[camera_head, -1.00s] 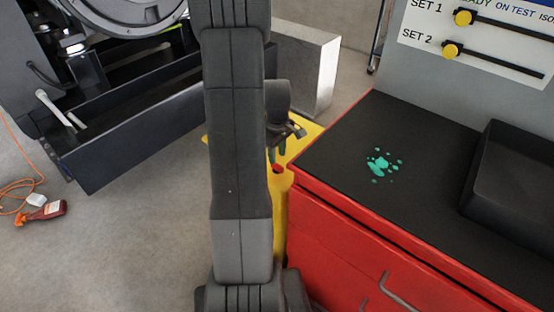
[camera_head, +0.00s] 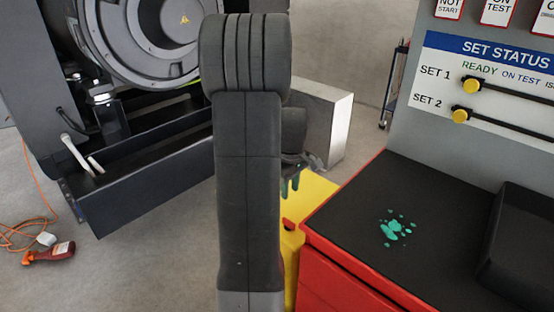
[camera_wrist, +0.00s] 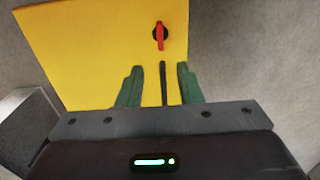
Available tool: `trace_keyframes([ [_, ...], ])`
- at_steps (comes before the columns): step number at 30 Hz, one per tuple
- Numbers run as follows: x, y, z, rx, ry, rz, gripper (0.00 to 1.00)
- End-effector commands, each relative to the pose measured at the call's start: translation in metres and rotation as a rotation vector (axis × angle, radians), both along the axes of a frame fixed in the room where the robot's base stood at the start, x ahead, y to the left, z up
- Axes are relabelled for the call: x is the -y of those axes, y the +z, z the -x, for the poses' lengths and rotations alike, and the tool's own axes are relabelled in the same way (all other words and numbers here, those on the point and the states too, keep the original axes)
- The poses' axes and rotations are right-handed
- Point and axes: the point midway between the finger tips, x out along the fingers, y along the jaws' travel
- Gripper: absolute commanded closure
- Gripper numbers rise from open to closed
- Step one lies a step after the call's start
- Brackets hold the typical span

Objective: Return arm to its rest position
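My arm (camera_head: 248,190) rises upright through the middle of the head view and hides what is behind it. My gripper (camera_head: 290,184) shows just right of the arm, in front of the yellow cabinet (camera_head: 318,192). In the wrist view my gripper (camera_wrist: 158,70) has its two green fingers apart, with no held object visible between them. The yellow cabinet (camera_wrist: 80,50) fills the upper middle there, with a red knob (camera_wrist: 160,36) beyond the fingers. A thin dark bar (camera_wrist: 163,83) shows between the fingers; I cannot tell what it belongs to.
A red cabinet (camera_head: 335,290) with a black top and green spatter (camera_head: 394,230) stands at right, with a black tray (camera_head: 525,240) and status panel (camera_head: 480,85). A grey box (camera_head: 330,120) stands behind. A genset (camera_head: 130,190) is left; a red bottle (camera_head: 48,254) and orange cord lie on the floor.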

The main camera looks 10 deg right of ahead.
Motion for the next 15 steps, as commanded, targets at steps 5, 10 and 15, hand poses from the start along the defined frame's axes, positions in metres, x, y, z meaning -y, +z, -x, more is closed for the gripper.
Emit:
trace_keyframes([
  [5,0.0,-0.023,0.001,-0.005,0.0,-0.001,0.67],
  [10,0.0,-0.057,0.001,-0.006,-0.001,-0.001,0.67],
  [15,0.0,-0.091,0.001,-0.005,-0.001,-0.001,0.67],
])
